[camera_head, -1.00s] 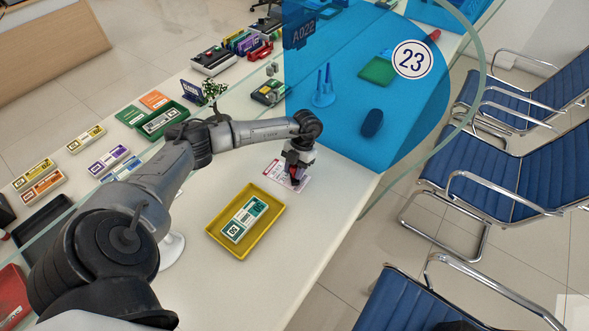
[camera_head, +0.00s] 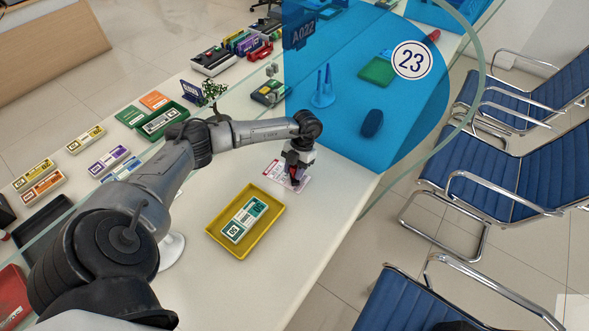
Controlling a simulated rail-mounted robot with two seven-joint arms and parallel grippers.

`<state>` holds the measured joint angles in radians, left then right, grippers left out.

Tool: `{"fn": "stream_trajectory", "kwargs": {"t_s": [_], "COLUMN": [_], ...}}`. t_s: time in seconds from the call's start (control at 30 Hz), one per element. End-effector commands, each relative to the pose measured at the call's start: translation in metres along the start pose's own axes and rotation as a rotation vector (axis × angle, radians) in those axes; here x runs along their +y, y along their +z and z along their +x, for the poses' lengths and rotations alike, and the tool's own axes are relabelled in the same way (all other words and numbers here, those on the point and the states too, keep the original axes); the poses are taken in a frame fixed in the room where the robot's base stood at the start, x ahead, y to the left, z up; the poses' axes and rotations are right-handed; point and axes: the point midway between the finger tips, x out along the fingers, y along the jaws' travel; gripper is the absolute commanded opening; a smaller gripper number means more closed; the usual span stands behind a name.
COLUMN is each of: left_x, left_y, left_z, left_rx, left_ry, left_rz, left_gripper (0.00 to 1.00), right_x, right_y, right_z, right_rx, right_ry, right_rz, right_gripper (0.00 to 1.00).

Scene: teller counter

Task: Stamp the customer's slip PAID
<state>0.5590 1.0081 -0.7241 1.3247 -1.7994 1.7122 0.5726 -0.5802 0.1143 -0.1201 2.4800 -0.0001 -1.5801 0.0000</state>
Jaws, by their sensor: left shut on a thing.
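The slip (camera_head: 275,171), white with pink-red print, lies flat on the counter just beyond the yellow tray. My left gripper (camera_head: 295,168) points down over the slip, shut on a small dark-and-red thing that looks like the stamp (camera_head: 294,180). The stamp's lower end is at or very close to the slip; I cannot tell whether it touches. The gripper and stamp hide the middle of the slip, so any mark under them is hidden. My right gripper is not in view.
A yellow tray (camera_head: 258,239) holding a banded green-and-white bundle stands nearer. A green tray (camera_head: 181,109) and several bundles lie to the left. A blue see-through screen (camera_head: 350,100) rises just beyond the slip. The counter right of the yellow tray is clear.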

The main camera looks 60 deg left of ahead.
Motion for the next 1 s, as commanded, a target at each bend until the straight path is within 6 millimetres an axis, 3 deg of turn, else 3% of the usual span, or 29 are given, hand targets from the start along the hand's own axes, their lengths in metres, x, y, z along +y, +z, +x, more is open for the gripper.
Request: {"fn": "stream_trajectory", "kwargs": {"t_s": [0.27,1.0], "left_x": [0.0,0.0], "left_y": [-0.004,-0.025], "left_z": [-0.006,-0.06], "left_rx": [0.002,0.0], "left_ry": [0.002,0.0], "left_rz": [0.0,0.001], "left_gripper": [0.17,0.17], "right_x": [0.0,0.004], "right_y": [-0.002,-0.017], "right_z": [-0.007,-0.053], "right_rx": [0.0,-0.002], "right_ry": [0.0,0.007], "right_rz": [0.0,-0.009], "right_gripper": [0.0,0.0]}}
